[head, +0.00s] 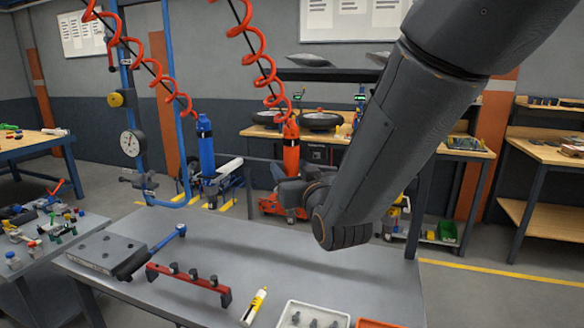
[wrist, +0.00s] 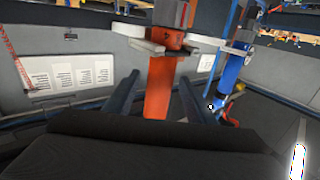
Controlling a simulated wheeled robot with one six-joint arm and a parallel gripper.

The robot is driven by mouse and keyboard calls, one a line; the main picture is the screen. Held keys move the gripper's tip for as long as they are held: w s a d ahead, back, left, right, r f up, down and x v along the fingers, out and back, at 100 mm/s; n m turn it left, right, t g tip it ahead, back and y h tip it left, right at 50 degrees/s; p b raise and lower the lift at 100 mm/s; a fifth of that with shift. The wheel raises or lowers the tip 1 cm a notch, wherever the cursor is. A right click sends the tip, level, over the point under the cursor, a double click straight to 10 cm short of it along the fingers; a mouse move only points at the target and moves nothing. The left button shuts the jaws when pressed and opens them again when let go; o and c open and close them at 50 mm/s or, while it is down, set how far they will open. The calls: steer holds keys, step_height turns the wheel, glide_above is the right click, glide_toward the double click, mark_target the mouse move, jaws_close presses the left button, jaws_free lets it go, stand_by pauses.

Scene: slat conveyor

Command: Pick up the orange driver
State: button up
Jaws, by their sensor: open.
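The orange driver (head: 291,152) hangs upright from a red coiled hose in the head view, with its lower end partly hidden by my gripper and arm. In the wrist view its orange body (wrist: 160,88) stands between the two dark fingers. My gripper (head: 288,188) is at the driver's lower part in the head view. In the wrist view my gripper (wrist: 159,92) is open, with a finger on each side of the driver. I cannot tell whether either finger touches it.
A blue driver (head: 206,150) hangs to the left on another red coil, beside a blue frame (head: 172,80) with a gauge. It also shows in the wrist view (wrist: 232,75). Below is a grey table (head: 330,255) with a red bar (head: 188,282), a glue tube (head: 254,306) and a white tray (head: 312,310).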

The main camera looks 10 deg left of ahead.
mark_target(287, 164)
steer(key=shift+p+x, duration=0.9)
steer(key=shift+x, duration=1.15)
steer(key=c, duration=1.2)
jaws_close()
steer(key=shift+r, duration=0.2)
